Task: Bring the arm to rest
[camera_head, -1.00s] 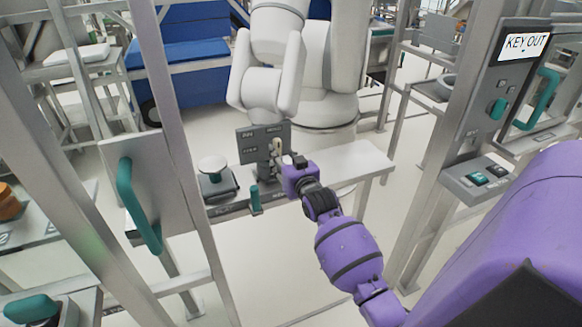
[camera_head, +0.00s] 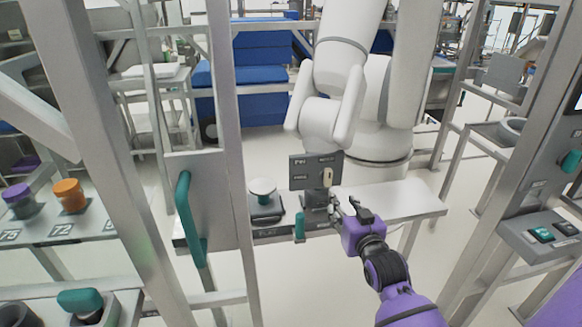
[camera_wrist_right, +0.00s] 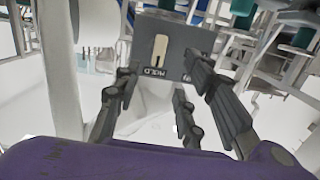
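A large white robot arm (camera_head: 336,72) stands behind a low bench, its links folded upward. A grey control panel (camera_head: 301,183) with a pale lever switch (camera_head: 327,177) stands in front of it. In the right wrist view the panel (camera_wrist_right: 190,40) is ahead, with the switch (camera_wrist_right: 159,50) above the word "HOLD". My purple right gripper (camera_head: 345,206) is just below and right of the panel, apart from the switch. In the right wrist view my right gripper (camera_wrist_right: 165,90) has its dark fingers spread, with nothing between them. My left gripper is not in view.
The bench (camera_head: 400,205) carries a small device with a white round top (camera_head: 263,190). Metal posts (camera_head: 232,130) and a panel with a teal handle (camera_head: 184,215) stand at left. A switch box (camera_head: 545,238) is at right. Orange (camera_head: 69,194) and purple-topped (camera_head: 20,200) jars sit far left.

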